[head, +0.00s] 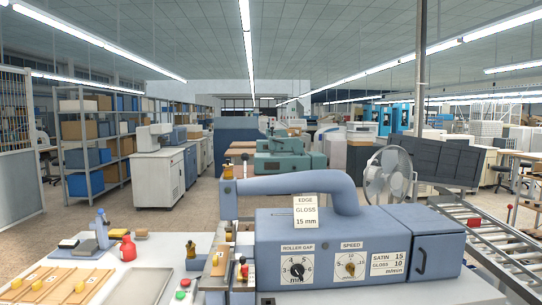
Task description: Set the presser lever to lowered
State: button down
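A blue-grey stamping machine (330,225) stands on the near bench, with a thick curved arm (290,185) reaching left over the work area. A small lever with a red knob (243,262) stands upright at the left of the machine's body. I cannot tell for sure whether this is the presser lever, or whether it is raised or lowered. The front carries a roller gap dial (297,270) and a speed dial (350,265). A card (305,211) on top reads "EDGE GLOSS 15 mm". My gripper is not in view.
Green and red buttons (182,289) sit left of the machine. A tray (140,286), wooden strips (50,284) and a red pot (128,249) lie farther left. A fan (388,175) stands behind the machine and a roller conveyor (487,232) runs at the right.

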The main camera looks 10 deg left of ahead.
aim_at(245, 157)
jog(key=u, duration=0.35)
jog(key=i, duration=0.85)
jog(key=u, duration=1.25)
jog(key=i, duration=0.45)
jog(key=u, duration=0.45)
